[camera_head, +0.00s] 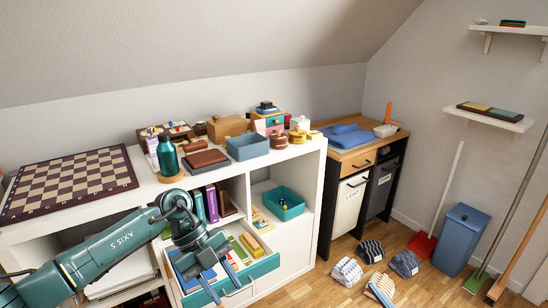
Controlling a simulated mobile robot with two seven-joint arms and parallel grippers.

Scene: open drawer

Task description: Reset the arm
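My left arm comes in from the lower left, and my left gripper (224,286) points down over the open drawer (262,268). Its two fingers look spread apart, with nothing seen between them. The drawer has a teal front with a metal handle (238,291) and is pulled out from the white shelf unit. The fingers overlap the drawer front near the handle in this view; I cannot tell whether they touch it. Books and coloured items lie in the drawer, partly hidden by my gripper. My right gripper is not in view.
The white shelf top (100,220) holds a chessboard (70,182), a green bottle (167,157), a blue bin (247,146) and several boxes. A teal bin (284,203) sits in a cubby. Shoes or cloth bundles (370,251) lie on the wooden floor at right, near a blue bin (461,238).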

